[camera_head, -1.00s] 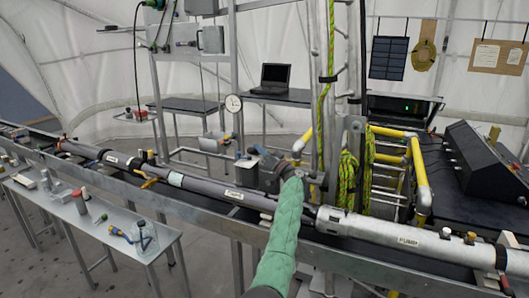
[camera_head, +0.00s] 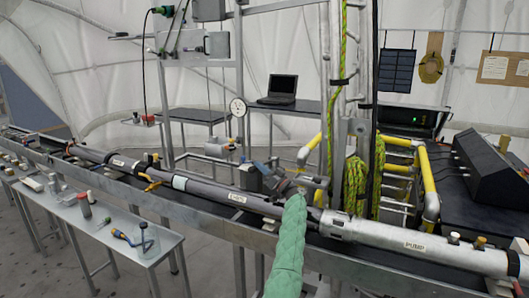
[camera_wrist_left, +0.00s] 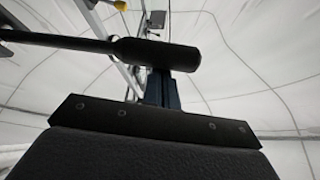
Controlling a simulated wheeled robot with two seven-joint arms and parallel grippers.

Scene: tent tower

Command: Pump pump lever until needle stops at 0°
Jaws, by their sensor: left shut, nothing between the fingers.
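A round white gauge (camera_head: 238,106) stands on the frame behind the long pipe; its needle is too small to read. A small pump unit (camera_head: 221,148) sits below the gauge. My left gripper (camera_head: 262,178), at the end of the green-sleeved arm, is over the pipe, below and to the right of the gauge. In the left wrist view, the shut fingers (camera_wrist_left: 160,90) point up at a dark bar with a thick grip (camera_wrist_left: 155,54), which looks like the pump lever. The grip crosses the fingertips; I cannot tell whether they touch. My right gripper is not in view.
The long grey pipe (camera_head: 210,190) lies in a metal trough across the view. A side table (camera_head: 105,232) with tools stands front left. Yellow rails (camera_head: 428,185), green ropes (camera_head: 355,185) and a black console (camera_head: 490,165) are at the right. A laptop (camera_head: 282,88) sits behind.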

